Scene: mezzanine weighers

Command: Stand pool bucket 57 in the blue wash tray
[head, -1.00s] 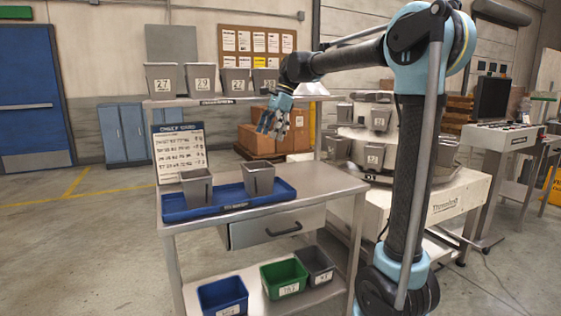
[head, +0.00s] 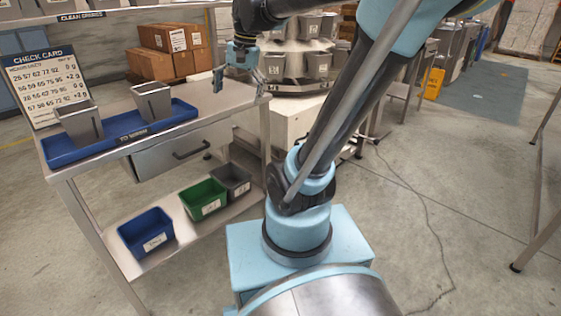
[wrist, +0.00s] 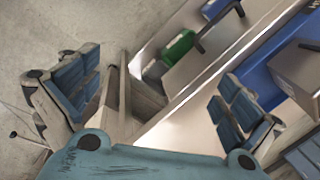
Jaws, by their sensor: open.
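The blue wash tray (head: 62,152) lies on the steel bench at left. Two grey buckets, the left one (head: 80,124) and the right one (head: 152,103), stand upright in it; no number shows on them. More grey buckets, including one at left (head: 272,66) and one at right (head: 318,66), stand on the tiered weigher; their labels are too small to read, so I cannot pick out 57. My gripper (head: 240,82) is open and empty above the bench's right end. In the wrist view its fingers (wrist: 160,98) are spread, with the tray (wrist: 262,80) and a grey bucket (wrist: 300,70) at right.
A check card (head: 42,85) stands behind the tray. The lower shelf holds a blue bin (head: 146,232), a green bin (head: 203,198) and a grey bin (head: 232,181). Cardboard boxes (head: 150,64) stand behind the bench. The bench top right of the tray is clear.

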